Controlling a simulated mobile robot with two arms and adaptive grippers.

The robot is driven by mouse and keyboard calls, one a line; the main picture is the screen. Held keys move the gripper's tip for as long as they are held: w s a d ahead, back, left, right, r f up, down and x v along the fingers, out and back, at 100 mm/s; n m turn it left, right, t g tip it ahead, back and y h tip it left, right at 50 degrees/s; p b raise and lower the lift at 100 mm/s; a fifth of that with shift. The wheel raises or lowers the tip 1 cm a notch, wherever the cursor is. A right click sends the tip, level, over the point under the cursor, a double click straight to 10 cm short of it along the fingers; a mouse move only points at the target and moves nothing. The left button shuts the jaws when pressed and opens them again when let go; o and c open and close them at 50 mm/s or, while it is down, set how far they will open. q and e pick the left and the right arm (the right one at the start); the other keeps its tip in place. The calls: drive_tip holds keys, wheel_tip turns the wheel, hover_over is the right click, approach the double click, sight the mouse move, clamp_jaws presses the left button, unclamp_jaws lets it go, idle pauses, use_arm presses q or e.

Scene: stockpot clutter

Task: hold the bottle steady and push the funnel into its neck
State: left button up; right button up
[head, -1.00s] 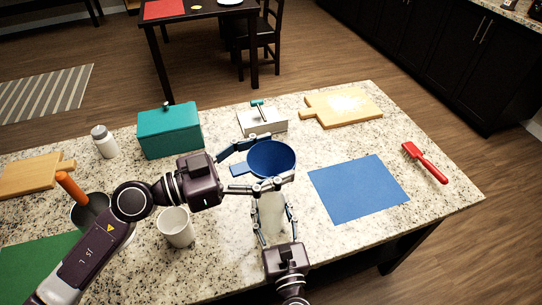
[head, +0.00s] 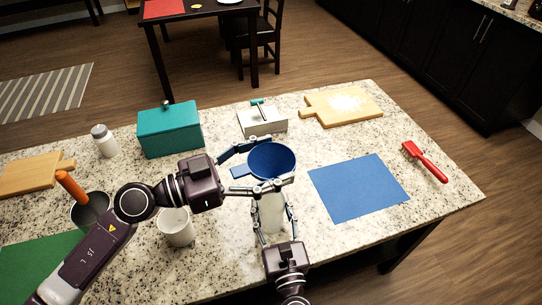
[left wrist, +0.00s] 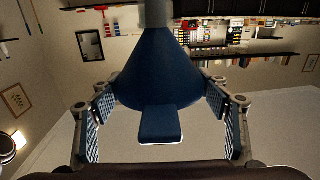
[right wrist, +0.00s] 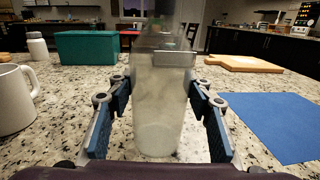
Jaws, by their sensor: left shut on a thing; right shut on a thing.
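The blue funnel (head: 271,160) is upright, wide mouth up, above the bottle. My left gripper (head: 267,163) is shut on it, one finger on either side of the cone. In the left wrist view the funnel (left wrist: 157,75) narrows towards a grey cylinder at the picture's top. The pale translucent bottle (head: 271,216) stands upright on the counter. My right gripper (head: 273,200) is shut around it. The bottle also shows between the fingers in the right wrist view (right wrist: 160,115). The funnel and left fingers hide the neck in the head view, so I cannot tell how deep the spout sits.
A white mug (head: 176,228) stands left of the bottle. A pot (head: 91,212) with an orange-handled tool is farther left. A teal box (head: 170,130) and a white box (head: 262,121) are behind. The blue mat (head: 358,187) to the right is bare.

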idle(0.3)
use_arm(q)
drive_tip(key=o, duration=1.1)
drive_tip(key=v, duration=1.2)
drive_tip(key=shift+f, duration=0.15)
use_arm(e)
drive_tip(key=o, duration=1.2)
drive_tip(key=shift+o, duration=0.2)
drive_tip(key=shift+s, duration=0.1)
